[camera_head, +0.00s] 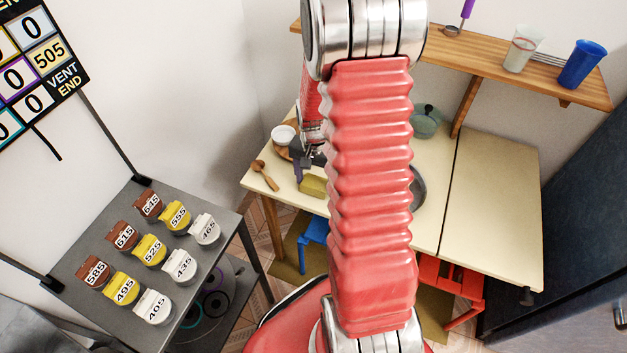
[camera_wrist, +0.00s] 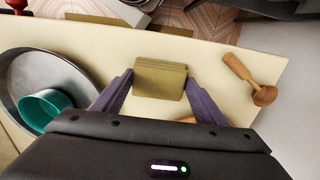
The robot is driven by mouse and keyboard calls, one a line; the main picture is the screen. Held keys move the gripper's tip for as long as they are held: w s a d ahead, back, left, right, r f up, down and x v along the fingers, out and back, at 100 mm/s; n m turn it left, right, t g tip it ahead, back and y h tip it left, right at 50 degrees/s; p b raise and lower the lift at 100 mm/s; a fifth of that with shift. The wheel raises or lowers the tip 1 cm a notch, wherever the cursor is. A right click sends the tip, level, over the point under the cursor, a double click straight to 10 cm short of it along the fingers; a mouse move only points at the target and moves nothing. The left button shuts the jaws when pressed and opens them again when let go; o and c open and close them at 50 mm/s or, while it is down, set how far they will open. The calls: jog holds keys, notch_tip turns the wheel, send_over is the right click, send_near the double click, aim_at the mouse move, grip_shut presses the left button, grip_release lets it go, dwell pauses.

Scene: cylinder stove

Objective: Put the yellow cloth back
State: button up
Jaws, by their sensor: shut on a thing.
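The yellow cloth, a folded olive-yellow block, lies between the two purple fingers of my gripper (camera_wrist: 160,82) in the wrist view. The fingers are shut on the left and right sides of the cloth (camera_wrist: 160,78). In the head view the cloth (camera_head: 312,186) shows near the front edge of the cream table (camera_head: 482,190), just left of my red arm. My arm hides part of the gripper there. I cannot tell whether the cloth touches the table top or is held just above it.
A wooden spoon (camera_wrist: 248,78) lies right of the cloth in the wrist view. A green pot (camera_head: 426,121) stands behind. A grey stand (camera_head: 205,262) holds several numbered containers. The table's right part is clear.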

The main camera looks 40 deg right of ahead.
aim_at(314, 183)
jog(key=o, duration=1)
notch_tip(314, 183, up, 12)
dwell(0.5)
jog(key=shift+a+r, duration=0.1)
dwell(0.4)
